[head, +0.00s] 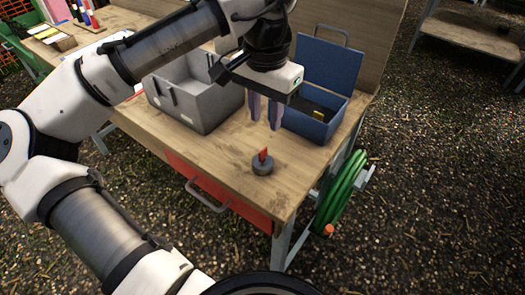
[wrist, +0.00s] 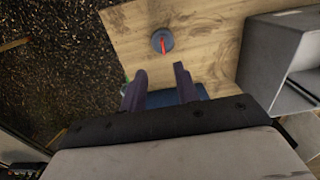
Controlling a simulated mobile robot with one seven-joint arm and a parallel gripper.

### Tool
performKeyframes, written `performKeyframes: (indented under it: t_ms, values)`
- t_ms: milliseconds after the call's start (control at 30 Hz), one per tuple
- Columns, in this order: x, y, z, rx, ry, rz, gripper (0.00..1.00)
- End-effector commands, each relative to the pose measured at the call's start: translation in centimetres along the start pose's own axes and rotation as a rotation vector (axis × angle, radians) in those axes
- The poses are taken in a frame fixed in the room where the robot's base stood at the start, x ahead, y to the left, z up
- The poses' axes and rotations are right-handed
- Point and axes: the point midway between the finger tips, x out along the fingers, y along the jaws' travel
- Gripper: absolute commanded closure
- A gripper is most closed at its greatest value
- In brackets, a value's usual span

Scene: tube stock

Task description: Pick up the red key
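The red key (head: 263,155) stands upright in a small round grey holder (head: 262,167) on the wooden workbench, near its front right corner. In the wrist view the red key (wrist: 163,47) and the round grey holder (wrist: 158,36) show beyond the fingertips. My gripper (head: 264,125) hangs above the bench, behind and above the key, with its fingers pointing down. In the wrist view my gripper (wrist: 156,75) has its two fingers apart with nothing between them. The key is clear of the fingers.
A grey metal box (head: 205,105) stands on the bench to the left, and an open blue toolbox (head: 310,125) with a yellow item inside stands to the right. A red drawer (head: 213,193) is below the bench top. A green hose (head: 340,192) hangs at the bench's right side.

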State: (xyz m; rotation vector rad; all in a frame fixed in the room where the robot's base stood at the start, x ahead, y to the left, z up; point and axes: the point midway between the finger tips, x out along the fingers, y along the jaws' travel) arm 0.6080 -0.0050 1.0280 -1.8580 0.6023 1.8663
Motion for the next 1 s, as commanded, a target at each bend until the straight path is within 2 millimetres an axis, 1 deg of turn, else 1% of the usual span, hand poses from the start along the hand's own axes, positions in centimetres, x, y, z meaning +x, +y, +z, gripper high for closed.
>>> performKeyframes:
  t_ms: [33, 100, 233, 300, 467, 700, 800, 1000]
  values:
    - [1.1, 0.0, 0.1, 0.000, -0.002, 0.000, 0.69]
    - [2.5, 0.0, 0.1, 0.000, -0.001, 0.000, 0.69]
    - [4.5, 0.0, 0.0, 0.001, 0.001, -0.001, 0.69]
    - [5.2, -0.1, 0.0, 0.001, 0.002, -0.001, 0.69]
    - [6.1, -0.1, 0.0, 0.001, 0.002, -0.001, 0.69]
    - [9.6, -0.5, 0.1, 0.001, 0.002, 0.000, 0.69]
    - [10.6, -0.5, 0.0, 0.002, 0.004, -0.001, 0.69]
    - [10.9, -0.5, 0.0, 0.002, 0.005, 0.000, 0.69]
